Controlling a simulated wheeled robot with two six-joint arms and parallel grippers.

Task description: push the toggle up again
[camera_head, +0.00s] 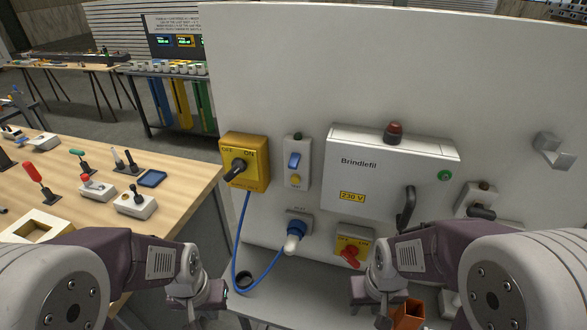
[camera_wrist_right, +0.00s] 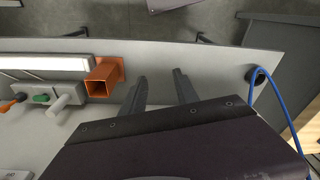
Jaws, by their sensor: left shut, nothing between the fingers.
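Farther right, another small box (camera_head: 469,196) has a dark lever (camera_head: 482,212) sticking out, partly hidden by my right arm. I cannot tell which is the toggle or its exact position. My left gripper (camera_head: 218,296) is shut and empty, low before the panel's left side. My right gripper (camera_head: 364,291) is low near the red-knobbed yellow switch; its two fingers (camera_wrist_right: 160,78) stand apart with nothing between them in the right wrist view.
A yellow rotary switch (camera_head: 258,165), a white "Brindlefil" cabinet (camera_head: 370,182) with a black handle (camera_head: 406,207), a blue plug (camera_head: 297,232) with cable and a red-knobbed switch (camera_head: 353,247) crowd the panel. An orange square tube (camera_wrist_right: 103,80) lies near my right fingers. A wooden bench (camera_head: 180,180) stands left.

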